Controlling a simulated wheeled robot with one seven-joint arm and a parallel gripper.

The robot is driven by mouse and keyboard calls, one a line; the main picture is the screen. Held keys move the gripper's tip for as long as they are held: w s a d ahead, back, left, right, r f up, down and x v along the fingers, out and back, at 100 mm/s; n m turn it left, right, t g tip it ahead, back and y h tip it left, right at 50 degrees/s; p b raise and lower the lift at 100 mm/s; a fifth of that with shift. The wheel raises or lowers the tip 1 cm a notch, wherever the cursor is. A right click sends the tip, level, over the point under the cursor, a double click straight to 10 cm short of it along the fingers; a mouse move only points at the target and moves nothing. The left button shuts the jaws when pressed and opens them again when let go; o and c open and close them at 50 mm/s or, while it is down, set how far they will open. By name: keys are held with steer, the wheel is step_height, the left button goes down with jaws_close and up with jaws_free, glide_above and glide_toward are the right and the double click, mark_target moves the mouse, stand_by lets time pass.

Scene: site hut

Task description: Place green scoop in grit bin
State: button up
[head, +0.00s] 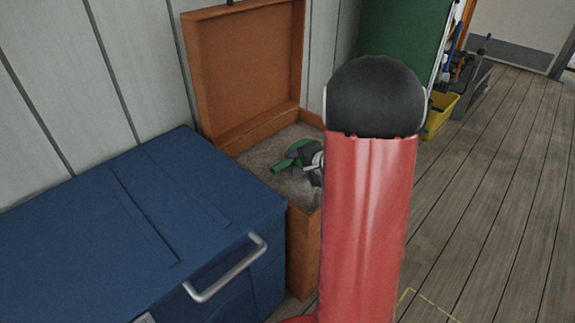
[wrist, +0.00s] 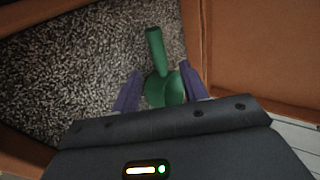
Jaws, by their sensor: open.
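The green scoop (wrist: 155,52) is inside the grit bin, its handle pointing away from my gripper over the grit in the wrist view. It also shows in the head view (head: 291,153), partly hidden by my gripper. My gripper (wrist: 158,85) is open, with one finger on each side of the scoop's wide end; I cannot tell whether they touch it. The gripper is also in the bin's opening in the head view (head: 312,160). The grit bin (head: 303,245) is orange-brown, its lid (head: 245,65) raised, with grey grit (wrist: 70,70) inside.
A blue chest (head: 90,230) with a metal handle stands left of the bin. My red arm link hides the bin's right side. A dark green panel (head: 400,40), a yellow bucket (head: 440,115) and a grey crate (head: 475,90) are behind. The plank floor (head: 490,200) at right is clear.

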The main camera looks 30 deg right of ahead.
steer(key=v, duration=0.4)
stand_by(0.5)
